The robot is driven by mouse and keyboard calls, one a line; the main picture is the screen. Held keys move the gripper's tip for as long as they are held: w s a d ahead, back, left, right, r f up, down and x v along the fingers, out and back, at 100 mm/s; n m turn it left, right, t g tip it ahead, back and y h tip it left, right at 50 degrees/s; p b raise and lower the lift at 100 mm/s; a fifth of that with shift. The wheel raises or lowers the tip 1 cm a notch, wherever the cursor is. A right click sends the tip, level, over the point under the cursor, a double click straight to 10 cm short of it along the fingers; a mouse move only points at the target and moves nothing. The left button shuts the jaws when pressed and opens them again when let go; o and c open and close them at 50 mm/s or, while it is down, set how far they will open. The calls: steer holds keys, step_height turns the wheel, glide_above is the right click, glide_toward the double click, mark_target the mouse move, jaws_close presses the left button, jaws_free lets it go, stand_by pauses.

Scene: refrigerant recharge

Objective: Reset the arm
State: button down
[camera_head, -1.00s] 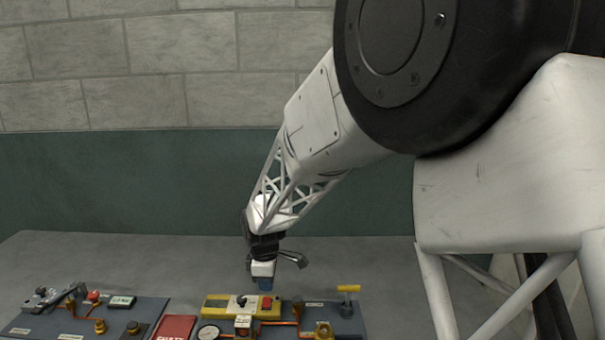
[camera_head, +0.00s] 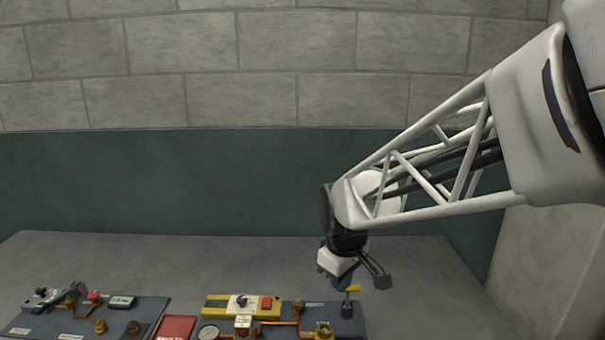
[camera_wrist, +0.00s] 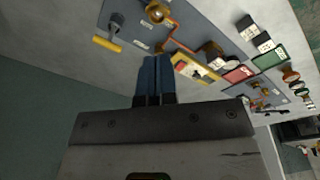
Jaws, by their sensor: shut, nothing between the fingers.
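My gripper (camera_head: 343,284) hangs at the end of my arm above the right end of the right-hand panel in the head view. In the wrist view its two blue fingers (camera_wrist: 155,78) lie side by side, shut with nothing between them. In the head view the fingertips overlap the yellow-handled valve (camera_head: 352,289) in the picture; they look apart from it in the wrist view, where the yellow handle (camera_wrist: 107,44) is off to the left.
The grey table (camera_head: 430,300) is clear on the right. A green-and-block wall stands behind.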

steer(key=s+d+r+m, duration=0.1)
steer(key=s+d+m, duration=0.2)
steer(key=s, duration=0.3)
steer(key=s+d+m, duration=0.3)
steer(key=s+d, duration=0.1)
steer(key=s, duration=0.3)
steer(key=s+d+r+m+t, duration=0.1)
steer(key=s+d+m, duration=0.2)
steer(key=s, duration=0.4)
steer(key=shift+s+d+r, duration=0.2)
steer(key=shift+d+r, duration=0.1)
steer(key=shift+d, duration=0.05)
